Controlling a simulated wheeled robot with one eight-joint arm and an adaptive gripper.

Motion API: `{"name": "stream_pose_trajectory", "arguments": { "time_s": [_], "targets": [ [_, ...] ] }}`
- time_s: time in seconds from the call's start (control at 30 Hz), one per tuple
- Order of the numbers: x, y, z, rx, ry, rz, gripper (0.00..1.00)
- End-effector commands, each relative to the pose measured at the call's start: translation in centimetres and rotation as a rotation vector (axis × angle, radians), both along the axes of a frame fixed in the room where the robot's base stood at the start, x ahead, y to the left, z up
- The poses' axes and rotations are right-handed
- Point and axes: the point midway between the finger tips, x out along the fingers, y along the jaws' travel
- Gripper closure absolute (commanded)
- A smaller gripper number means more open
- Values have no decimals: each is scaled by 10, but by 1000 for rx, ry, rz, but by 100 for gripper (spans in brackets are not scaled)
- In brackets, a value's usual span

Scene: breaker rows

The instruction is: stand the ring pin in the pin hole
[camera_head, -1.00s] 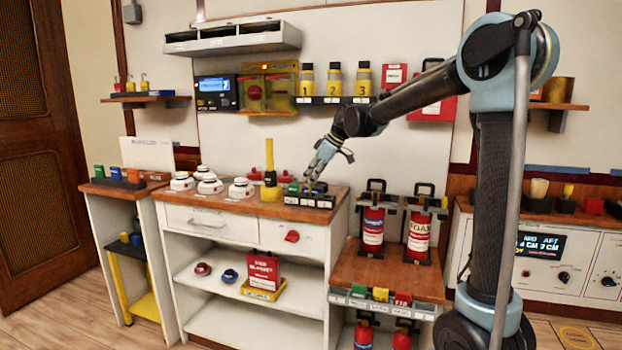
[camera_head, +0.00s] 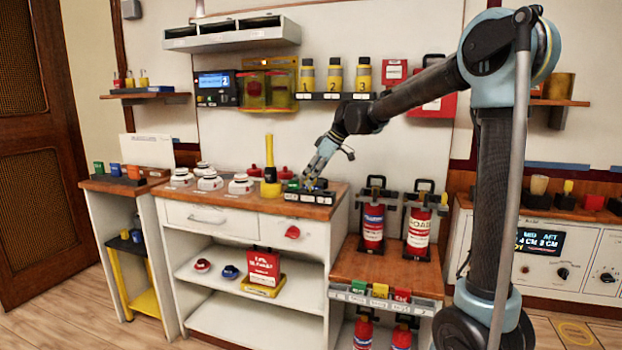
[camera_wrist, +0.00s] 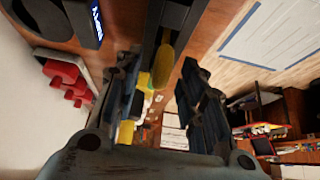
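My gripper (camera_head: 312,182) points down at a low black block with white labels (camera_head: 311,197) at the right end of the wooden counter. In the wrist view the dark fingers of my gripper (camera_wrist: 160,75) stand apart, with no clearly gripped thing between them. A yellow rounded piece (camera_wrist: 163,64) shows between and beyond the fingers, and a smaller yellow piece (camera_wrist: 127,131) lies nearer the left finger. I cannot tell whether either is the ring pin. The ring pin and the pin hole cannot be made out; my fingers hide part of the block.
A tall yellow post (camera_head: 270,168) stands just left of the block. White round devices (camera_head: 209,180) sit further left on the counter (camera_head: 225,198). Red extinguishers (camera_head: 372,228) stand on the lower shelf at right. Numbered bottles (camera_head: 335,75) stand on the wall shelf above.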

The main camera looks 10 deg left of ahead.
Motion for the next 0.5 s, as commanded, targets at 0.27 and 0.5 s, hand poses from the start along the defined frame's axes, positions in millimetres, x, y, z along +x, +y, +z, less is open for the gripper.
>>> {"name": "stream_pose_trajectory", "arguments": {
  "time_s": [0.27, 0.5],
  "targets": [
    [-1, -25, 37, -1, 1, -2, 63],
    [-3, -48, 74, 0, 1, -2, 63]
  ]
}}
